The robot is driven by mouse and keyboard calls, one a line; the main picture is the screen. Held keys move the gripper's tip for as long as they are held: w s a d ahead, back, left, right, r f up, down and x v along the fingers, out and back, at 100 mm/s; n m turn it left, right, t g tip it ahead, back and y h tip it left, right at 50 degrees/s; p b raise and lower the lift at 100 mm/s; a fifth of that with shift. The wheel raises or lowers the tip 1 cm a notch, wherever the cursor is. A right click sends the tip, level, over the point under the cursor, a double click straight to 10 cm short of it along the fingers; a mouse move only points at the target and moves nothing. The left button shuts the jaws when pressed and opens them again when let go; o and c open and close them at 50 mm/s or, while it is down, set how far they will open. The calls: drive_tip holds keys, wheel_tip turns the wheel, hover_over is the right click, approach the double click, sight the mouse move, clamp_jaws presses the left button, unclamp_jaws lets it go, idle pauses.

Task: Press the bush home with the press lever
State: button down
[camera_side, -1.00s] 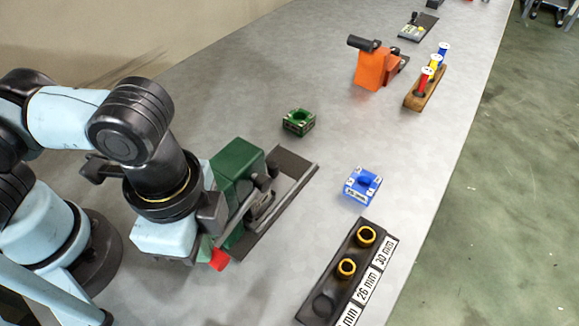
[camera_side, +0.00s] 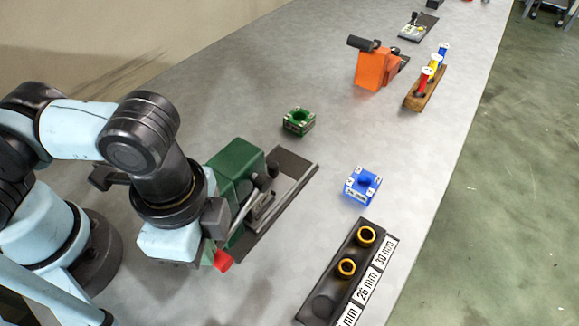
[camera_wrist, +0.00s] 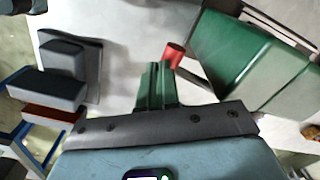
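The green press (camera_side: 237,170) stands on a dark base plate beside my arm. Its lever ends in a red knob (camera_side: 223,261), which also shows in the wrist view (camera_wrist: 174,52). My gripper (camera_side: 208,253) points down close beside the knob. In the wrist view its two green fingers (camera_wrist: 154,75) are close together with nothing visible between them. The fingertips look very near or against the knob; I cannot tell if they touch. I cannot make out a bush in the press; my arm and the press body hide part of it.
A black rack (camera_side: 331,287) at the front holds two gold-rimmed bushes (camera_side: 346,268) and has an empty place. A blue block (camera_side: 362,186) and a green block (camera_side: 298,121) stand apart. An orange device (camera_side: 373,68) and a wooden rack (camera_side: 413,101) stand farther back.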

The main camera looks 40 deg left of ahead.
wheel_tip(320, 180, up, 13)
idle(1.3)
idle(0.5)
drive_tip(key=w+a+f+n+t, duration=0.1)
drive_tip(key=w+a+n, duration=0.1)
drive_tip(key=w, duration=0.1)
drive_tip(key=w+a+f+n+t+h, duration=0.1)
drive_tip(key=w+a+f+n, duration=0.1)
drive_tip(key=w+a, duration=0.1)
drive_tip(key=w+a+f+n+t, duration=0.1)
drive_tip(key=w+a+n, duration=0.1)
drive_tip(key=w, duration=0.3)
drive_tip(key=shift+a+f+h, duration=0.3)
drive_tip(key=shift+a+f, duration=0.05)
drive_tip(key=shift+a, duration=0.15)
drive_tip(key=w+a+f+n+t, duration=0.1)
drive_tip(key=w+a+n+t, duration=0.1)
drive_tip(key=a, duration=0.5)
drive_tip(key=w+a+f+n+t+y, duration=0.1)
drive_tip(key=w+a+f+n+t, duration=0.1)
drive_tip(key=a, duration=0.4)
drive_tip(key=shift+w+a+f+n+y, duration=0.15)
drive_tip(key=shift+w+a+n+y, duration=0.2)
drive_tip(key=shift+w+n, duration=0.5)
